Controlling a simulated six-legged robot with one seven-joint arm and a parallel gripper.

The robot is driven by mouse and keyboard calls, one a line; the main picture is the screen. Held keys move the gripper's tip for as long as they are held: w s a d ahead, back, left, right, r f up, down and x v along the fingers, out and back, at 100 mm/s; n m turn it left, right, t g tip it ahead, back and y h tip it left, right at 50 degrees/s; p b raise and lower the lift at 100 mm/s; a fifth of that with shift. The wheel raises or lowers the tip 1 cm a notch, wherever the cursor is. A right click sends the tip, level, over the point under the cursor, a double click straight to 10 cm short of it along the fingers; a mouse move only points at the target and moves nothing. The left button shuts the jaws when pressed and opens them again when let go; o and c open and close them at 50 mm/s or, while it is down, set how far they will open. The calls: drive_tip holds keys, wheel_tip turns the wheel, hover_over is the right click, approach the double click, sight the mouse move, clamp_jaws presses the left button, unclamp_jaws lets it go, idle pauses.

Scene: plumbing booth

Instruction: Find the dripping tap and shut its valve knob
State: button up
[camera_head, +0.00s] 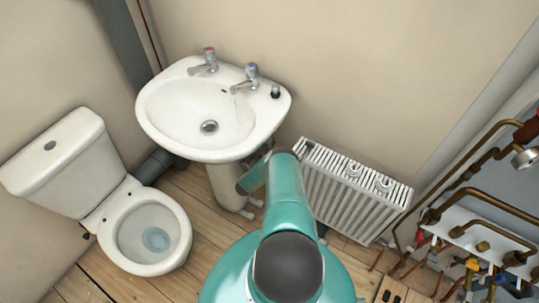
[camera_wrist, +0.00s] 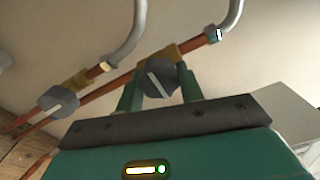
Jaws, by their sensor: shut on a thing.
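The white basin (camera_head: 163,128) carries a red-topped tap (camera_head: 207,60) on the left and a blue-topped tap (camera_head: 250,76) on the right. A faint pale streak shows below the blue-topped tap's spout; I cannot tell clearly if it is water. In the wrist view, a grey valve knob (camera_wrist: 160,82) with a white line sits on a copper pipe, its line lying across the pipe. My gripper (camera_wrist: 159,77) is shut on this knob, one finger on each side. A second grey knob (camera_wrist: 58,102) sits apart on the left pipe, its line roughly along it. The head view hides my gripper.
A white toilet (camera_head: 150,236) stands left of the basin. A white radiator (camera_head: 350,190) is on the wall to the right. Brass and copper pipework (camera_head: 485,225) fills the far right. The basin pedestal (camera_head: 225,187) is close to my arm.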

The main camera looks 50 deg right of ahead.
idle(0.3)
drive_tip(key=o, duration=1)
drive_tip(key=s+a, duration=0.1)
drive_tip(key=a, duration=1.2)
drive_tip(key=shift+s+a, duration=0.15)
drive_tip(key=shift+a, duration=0.2)
